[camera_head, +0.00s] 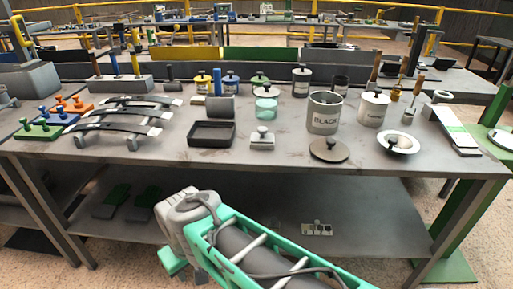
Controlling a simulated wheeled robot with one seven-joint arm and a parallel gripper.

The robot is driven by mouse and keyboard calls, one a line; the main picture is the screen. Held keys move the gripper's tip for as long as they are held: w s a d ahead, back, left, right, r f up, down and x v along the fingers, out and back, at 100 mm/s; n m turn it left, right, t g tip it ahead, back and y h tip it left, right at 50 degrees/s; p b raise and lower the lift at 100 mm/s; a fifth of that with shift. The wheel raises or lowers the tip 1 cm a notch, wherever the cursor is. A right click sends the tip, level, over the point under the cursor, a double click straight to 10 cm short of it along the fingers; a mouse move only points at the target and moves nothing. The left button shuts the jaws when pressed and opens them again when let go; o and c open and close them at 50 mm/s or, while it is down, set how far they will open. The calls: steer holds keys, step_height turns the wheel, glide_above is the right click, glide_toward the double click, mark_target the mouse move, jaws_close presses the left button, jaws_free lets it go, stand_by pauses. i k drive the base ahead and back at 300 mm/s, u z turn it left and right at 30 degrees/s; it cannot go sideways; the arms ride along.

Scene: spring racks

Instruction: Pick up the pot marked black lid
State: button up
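A grey pot marked BLACK (323,115) stands open and upright on the grey metal table, right of the middle. A dark grey round lid with a knob (330,151) lies flat on the table just in front of that pot, near the front edge. My teal and grey arm crosses the bottom of the view, below and in front of the table edge. No gripper fingers can be made out, so I cannot tell what my gripper holds.
A white dish with a knobbed lid (399,143), a black tray (211,134) and a small white lidded box (262,139) are nearby. Curved leaf springs (121,123) lie left. A lower shelf (370,215) runs beneath the tabletop.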

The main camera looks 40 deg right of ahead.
mark_target(331, 150)
steer(key=u, duration=2.65)
steer(key=k, duration=1.5)
steer(key=z, duration=0.9)
